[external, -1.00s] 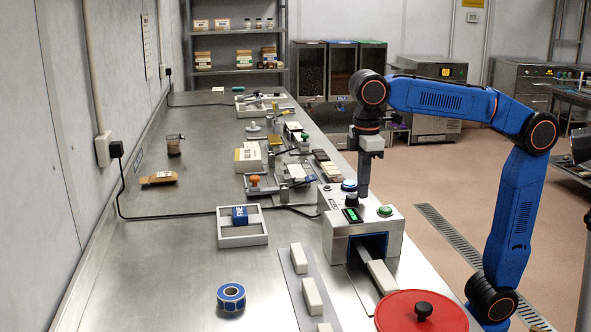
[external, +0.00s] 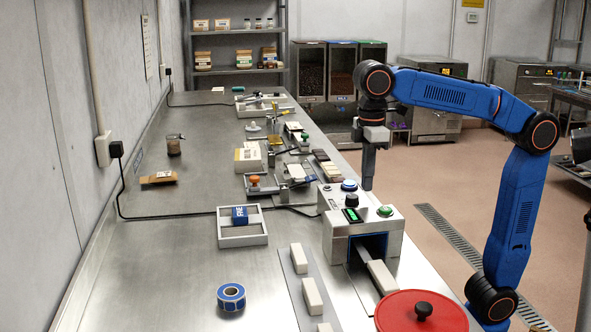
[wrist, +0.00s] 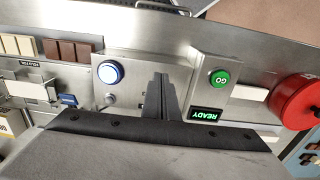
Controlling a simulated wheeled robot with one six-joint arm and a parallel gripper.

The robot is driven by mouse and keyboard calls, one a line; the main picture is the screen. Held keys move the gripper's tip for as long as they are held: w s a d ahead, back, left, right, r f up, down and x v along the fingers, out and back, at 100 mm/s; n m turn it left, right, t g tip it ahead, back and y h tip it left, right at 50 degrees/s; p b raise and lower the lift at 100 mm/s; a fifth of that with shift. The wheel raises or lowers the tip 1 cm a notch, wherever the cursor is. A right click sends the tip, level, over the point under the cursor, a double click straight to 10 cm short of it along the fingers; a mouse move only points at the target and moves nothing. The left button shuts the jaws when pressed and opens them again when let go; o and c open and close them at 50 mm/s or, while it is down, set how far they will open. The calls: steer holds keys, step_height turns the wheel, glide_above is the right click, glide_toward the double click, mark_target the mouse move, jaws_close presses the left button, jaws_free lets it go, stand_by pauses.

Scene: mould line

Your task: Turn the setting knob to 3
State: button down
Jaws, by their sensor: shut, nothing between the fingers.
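The setting knob (external: 351,200) is a black round knob on top of the steel machine (external: 340,228), between a blue button (external: 349,185) and a small green-lit display (external: 352,215). Its pointer and scale are too small to read. My gripper (external: 368,187) points down, shut and empty, above and slightly right of the knob in the external view, apart from it. In the wrist view, the shut fingers (wrist: 160,88) cover part of the machine top; I cannot make out the knob there. The display (wrist: 205,114) reads READY.
A green GO button (wrist: 219,79) sits beside the display, and the blue button (wrist: 110,72) is on the other side of the fingers. A red lid (external: 421,312) lies at the front. A white tray (external: 243,238) and blue tape roll (external: 231,297) stand left.

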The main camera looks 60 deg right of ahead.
step_height(320, 180, up, 4)
steer(key=shift+f, duration=0.15)
stand_by(0.4)
